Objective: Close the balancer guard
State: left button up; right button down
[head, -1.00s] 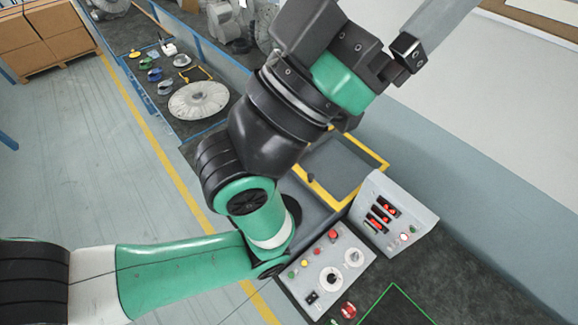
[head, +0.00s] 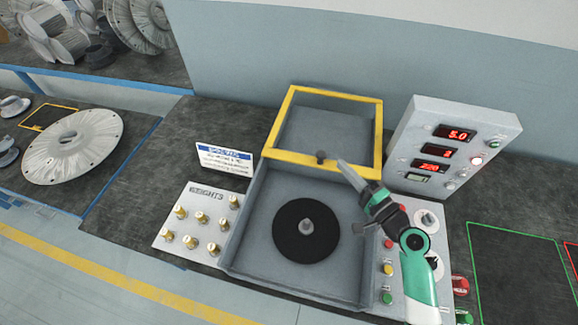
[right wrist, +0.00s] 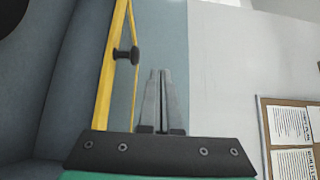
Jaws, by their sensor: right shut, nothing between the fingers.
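The balancer guard (head: 278,122) is a yellow-framed clear panel standing raised at the back of the grey balancer box (head: 246,225), whose top is open. A black knob (head: 320,156) sits on the guard's lower edge bar; it also shows in the right wrist view (right wrist: 130,53). Inside the box is a black disc (head: 290,240) with a grey hub. My right gripper (head: 341,163) is shut and empty. Its fingertips are just right of the knob, apparently apart from it; in the right wrist view the fingers (right wrist: 160,73) point up beside the yellow frame. My left gripper is out of view.
A display console (head: 450,115) stands right of the guard, with a button panel (head: 391,312) below. A panel of brass weights (head: 190,245) and a small sign (head: 224,160) are on the left. A green-outlined bench area (head: 520,265) at right is bare.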

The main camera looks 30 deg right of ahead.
aim_at(331, 161)
notch_tip(331, 161, down, 4)
jog(key=s+d+h+b, duration=0.1)
jog(key=s+d, duration=0.1)
jog(key=d, duration=0.1)
jog(key=shift+m, duration=0.3)
jog(key=w, duration=0.3)
jog(key=w+b, duration=0.1)
jog(key=w, duration=0.3)
jog(key=w+b, duration=0.1)
jog(key=w, duration=0.2)
jog(key=shift+w+a+r, duration=0.2)
jog(key=shift+a, duration=0.2)
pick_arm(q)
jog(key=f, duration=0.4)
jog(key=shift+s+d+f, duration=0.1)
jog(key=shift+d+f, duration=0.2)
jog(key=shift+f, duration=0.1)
